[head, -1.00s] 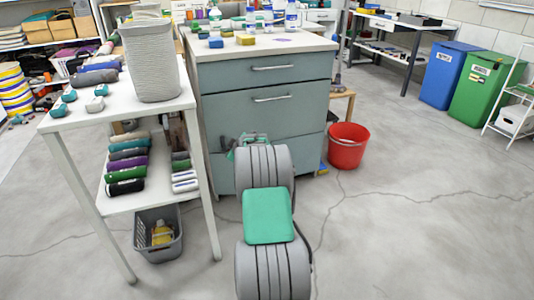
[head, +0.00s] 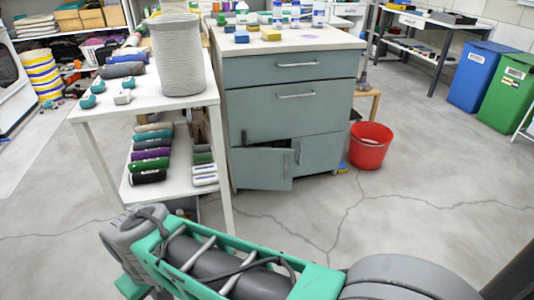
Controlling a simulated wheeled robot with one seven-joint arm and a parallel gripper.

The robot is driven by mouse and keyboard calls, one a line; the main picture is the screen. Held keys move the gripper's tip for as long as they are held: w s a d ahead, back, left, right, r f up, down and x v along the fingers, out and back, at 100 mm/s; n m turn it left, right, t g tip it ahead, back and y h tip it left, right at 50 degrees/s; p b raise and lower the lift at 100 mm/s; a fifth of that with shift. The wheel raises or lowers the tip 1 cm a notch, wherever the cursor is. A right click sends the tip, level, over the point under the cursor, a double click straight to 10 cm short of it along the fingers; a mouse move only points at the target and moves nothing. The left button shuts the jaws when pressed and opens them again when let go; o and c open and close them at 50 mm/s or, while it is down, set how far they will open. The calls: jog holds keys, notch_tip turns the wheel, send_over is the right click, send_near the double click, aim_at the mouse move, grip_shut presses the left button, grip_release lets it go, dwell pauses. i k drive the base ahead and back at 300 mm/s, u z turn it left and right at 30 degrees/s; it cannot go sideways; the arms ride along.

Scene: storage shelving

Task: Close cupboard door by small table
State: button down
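The teal-grey cupboard (head: 280,107) stands beside the small white table (head: 143,107). Its lower left door (head: 263,169) is ajar, swung out toward me, with a dark gap above it and at its right side. The lower right door (head: 314,159) looks shut, with a vertical handle near its left edge. The two drawers above are shut. My arm lies across the bottom of the view, apart from the door in the picture. Its gripper fingers do not show.
A red bucket (head: 370,146) stands right of the cupboard. Blue (head: 477,77) and green (head: 508,91) bins stand farther right. The table's lower shelf (head: 181,187) holds several rolls. The floor in front of the cupboard and to the right is clear.

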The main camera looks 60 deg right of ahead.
aim_at(269, 169)
jog(key=z, duration=1.05)
jog(key=i, duration=1.1)
jog(key=z, duration=0.1)
